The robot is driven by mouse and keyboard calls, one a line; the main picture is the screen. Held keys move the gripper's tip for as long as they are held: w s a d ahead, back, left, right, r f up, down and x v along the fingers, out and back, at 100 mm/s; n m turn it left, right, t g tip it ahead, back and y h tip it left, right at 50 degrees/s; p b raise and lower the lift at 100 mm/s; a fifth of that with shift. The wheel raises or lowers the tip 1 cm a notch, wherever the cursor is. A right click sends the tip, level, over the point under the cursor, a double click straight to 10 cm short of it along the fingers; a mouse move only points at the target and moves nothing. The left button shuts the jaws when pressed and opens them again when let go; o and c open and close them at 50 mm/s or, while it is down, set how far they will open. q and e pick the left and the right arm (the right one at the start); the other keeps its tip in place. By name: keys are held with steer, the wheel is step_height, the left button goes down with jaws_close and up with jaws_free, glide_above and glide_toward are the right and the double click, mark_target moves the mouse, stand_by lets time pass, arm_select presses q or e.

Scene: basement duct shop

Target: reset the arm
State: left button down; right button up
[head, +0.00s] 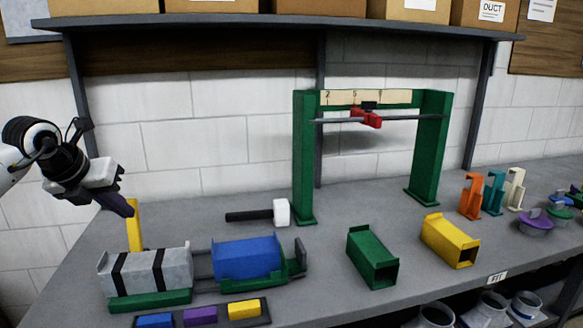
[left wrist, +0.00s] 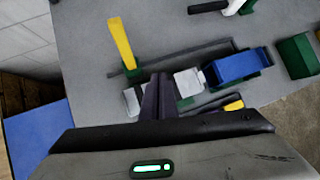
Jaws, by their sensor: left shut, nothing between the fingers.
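My left gripper (head: 128,209) is at the left of the head view, above the bench's left end and just in front of a yellow upright bar (head: 134,228). Its dark fingers are together and empty; they also show closed in the left wrist view (left wrist: 158,82). A grey duct piece with two black bands (head: 135,276) sits on a green base below the gripper, apart from it. In the left wrist view, my fingers hide part of this grey piece. My right gripper does not show.
A blue duct piece (head: 247,258), a black-handled mallet (head: 262,213), a green gate frame (head: 304,160), and green (head: 366,255) and yellow (head: 446,238) ducts stand on the bench (head: 330,285). A colour-block tray lies in front. A shelf (head: 270,22) runs overhead.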

arm_select(q)
steer(key=s+d+f+n+h, duration=0.1)
steer(key=s+d+f+h, duration=0.3)
steer(key=d, duration=0.7)
steer(key=s+d+f+n+t+h, duration=0.15)
steer(key=d+f+h, duration=0.35)
steer(key=d, duration=0.6)
steer(key=s+d+f+n+h, duration=0.1)
steer(key=s+d+f+h, duration=0.2)
steer(key=d+h, duration=0.55)
steer(key=s+a+f+n+t+y, duration=0.2)
steer(key=s+f+n+t+y, duration=0.15)
steer(key=f+n+y, duration=0.45)
steer(key=s+a+f+n+t+y, duration=0.25)
steer(key=s+f+n+y, duration=0.25)
steer(key=f+n, duration=0.65)
steer(key=s+f+n+g+y, duration=0.1)
steer(key=s+f+n+g, duration=0.2)
steer(key=s+f, duration=0.3)
steer(key=s+a+f+n+g+y, duration=0.1)
steer(key=s+f+n+g, duration=0.2)
steer(key=s, duration=0.9)
step_height(320, 180, down, 3)
steer(key=n, duration=0.3)
steer(key=shift+f+y, duration=0.15)
steer(key=shift+y, duration=0.2)
